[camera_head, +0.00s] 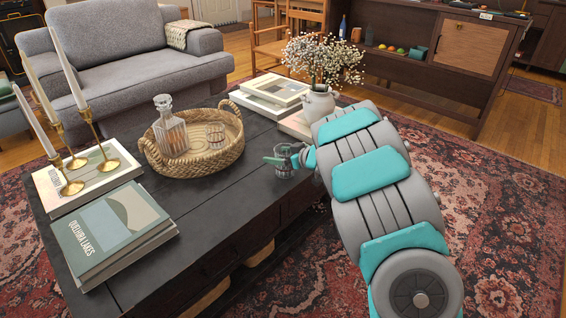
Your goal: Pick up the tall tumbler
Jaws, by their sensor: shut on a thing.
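A clear glass tumbler (284,170) is at the right side of the dark coffee table, near its front edge. My gripper (281,158) is at the tumbler's upper part and is shut on it. My gripper and arm cover part of the glass. I cannot tell whether the base of the glass touches the table. Another glass (216,136) stands in the round wicker tray (205,170), beside a glass decanter (171,128).
The coffee table (215,205) also holds green books (118,228), brass candlesticks (98,140) on a book, a flower vase (318,104) and white books (272,90). A grey armchair (130,45) stands behind. Bare tabletop lies in front of the tray.

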